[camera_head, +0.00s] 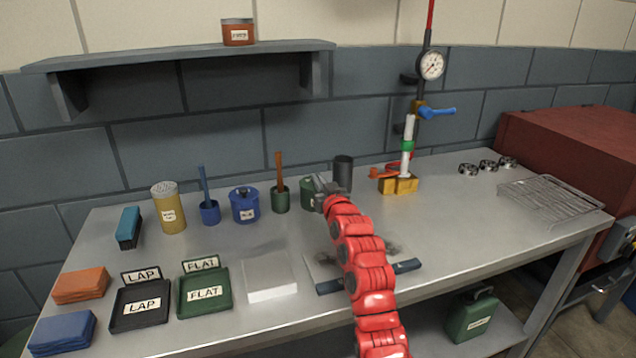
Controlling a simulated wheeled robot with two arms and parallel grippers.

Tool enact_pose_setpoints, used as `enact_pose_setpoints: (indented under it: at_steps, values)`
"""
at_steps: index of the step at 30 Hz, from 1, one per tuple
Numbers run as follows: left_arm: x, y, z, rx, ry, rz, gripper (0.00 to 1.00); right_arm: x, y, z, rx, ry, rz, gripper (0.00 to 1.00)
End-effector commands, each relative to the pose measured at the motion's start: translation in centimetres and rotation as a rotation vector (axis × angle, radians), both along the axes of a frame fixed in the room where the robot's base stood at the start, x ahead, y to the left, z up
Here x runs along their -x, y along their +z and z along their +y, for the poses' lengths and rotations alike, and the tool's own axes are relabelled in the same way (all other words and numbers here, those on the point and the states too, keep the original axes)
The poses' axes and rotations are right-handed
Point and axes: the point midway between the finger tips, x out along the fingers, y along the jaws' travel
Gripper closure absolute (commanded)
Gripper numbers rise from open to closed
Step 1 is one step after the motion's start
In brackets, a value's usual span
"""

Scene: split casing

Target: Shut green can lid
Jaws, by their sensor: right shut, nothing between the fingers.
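A small green can (307,194) stands toward the back of the bench. My right gripper (322,186) is in front of it and covers its right part. The can's lid is not clear to see, so I cannot tell whether it is open or shut. My right gripper is shut and empty, close to the can's upper right side; I cannot tell whether it touches. Its red arm comes up from the bottom of the view. A larger green can (472,316) with a handle and label stands on the lower shelf. My left gripper is not in view.
A green pot with a brown-handled brush (280,199), a blue lidded pot (245,206) and a yellow shaker (168,208) stand left of the green can. A dark cup (343,174) stands just right. A gauge stand (398,184) is farther right.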

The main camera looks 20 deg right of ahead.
Motion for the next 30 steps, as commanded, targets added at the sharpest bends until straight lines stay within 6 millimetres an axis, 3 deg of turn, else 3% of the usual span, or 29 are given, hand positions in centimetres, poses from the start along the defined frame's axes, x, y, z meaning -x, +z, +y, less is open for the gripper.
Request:
enact_pose_setpoints:
  at_steps: [22,26,30]
  values:
    - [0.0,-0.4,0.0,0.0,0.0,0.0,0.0,0.1,-1.0,0.0,0.0,0.001,0.016,1.0]
    - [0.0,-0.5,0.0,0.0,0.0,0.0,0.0,0.1,0.2,0.0,0.001,0.0,0.013,1.0]
    - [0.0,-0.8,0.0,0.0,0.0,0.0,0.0,0.3,3.5,0.0,0.001,-0.001,-0.001,1.0]
